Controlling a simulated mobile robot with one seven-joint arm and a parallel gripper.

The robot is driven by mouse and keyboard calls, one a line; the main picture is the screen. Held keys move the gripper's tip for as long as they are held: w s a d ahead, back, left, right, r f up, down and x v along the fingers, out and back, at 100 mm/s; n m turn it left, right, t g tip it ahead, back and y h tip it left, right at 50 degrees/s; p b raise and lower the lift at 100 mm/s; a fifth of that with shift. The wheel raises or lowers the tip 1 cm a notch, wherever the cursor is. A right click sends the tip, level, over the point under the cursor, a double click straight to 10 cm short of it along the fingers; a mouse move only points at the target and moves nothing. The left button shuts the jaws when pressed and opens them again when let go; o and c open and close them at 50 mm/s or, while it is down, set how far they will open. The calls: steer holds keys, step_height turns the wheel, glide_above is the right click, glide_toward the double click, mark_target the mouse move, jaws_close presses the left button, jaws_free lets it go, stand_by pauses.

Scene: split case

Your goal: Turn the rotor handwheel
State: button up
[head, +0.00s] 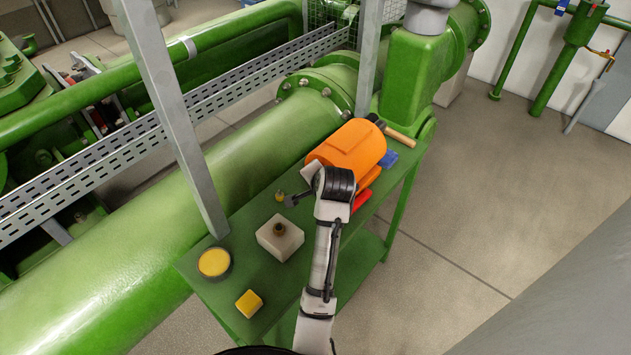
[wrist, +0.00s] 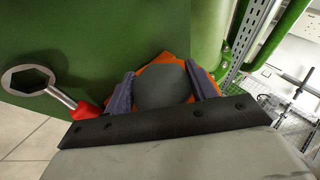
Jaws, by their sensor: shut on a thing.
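The orange rotor body (head: 345,148) lies on the green bench, and a strip of its orange surface (wrist: 160,62) shows in the wrist view. A round grey part (wrist: 164,90), which looks like the handwheel, faces the wrist camera in front of the orange. My gripper (wrist: 160,72) has one finger on each side of this grey part and is shut on it. The wheel's lower edge is hidden by the gripper's dark crossbar. In the head view, my arm covers the near end of the rotor, so the handwheel cannot be made out there.
On the green bench (head: 205,286) are a grey block (head: 280,238), a round yellow-topped tin (head: 214,262) and a yellow block (head: 249,303). A ring wrench (wrist: 28,80) with a red handle lies beside the rotor. A grey post (head: 170,100) rises behind the bench. Floor to the right is open.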

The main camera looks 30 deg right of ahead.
steer(key=g+h, duration=0.1)
steer(key=g, duration=0.2)
steer(key=shift+n, duration=0.4)
steer(key=g+h, duration=0.1)
steer(key=g, duration=0.2)
steer(key=shift+a+n+g, duration=0.1)
steer(key=shift+n+g, duration=0.2)
steer(key=shift+n, duration=0.1)
steer(key=shift+g+h, duration=0.7)
steer(key=shift+g, duration=0.5)
steer(key=n+g+h, duration=0.1)
steer(key=g, duration=0.2)
steer(key=shift+s+g+h, duration=0.15)
steer(key=shift+g+h, duration=0.25)
steer(key=n+g+h, duration=0.1)
steer(key=g, duration=0.2)
steer(key=shift+s+r+n+g+h, duration=0.1)
steer(key=shift+n+g+h, duration=0.5)
steer(key=shift+g+h, duration=0.8)
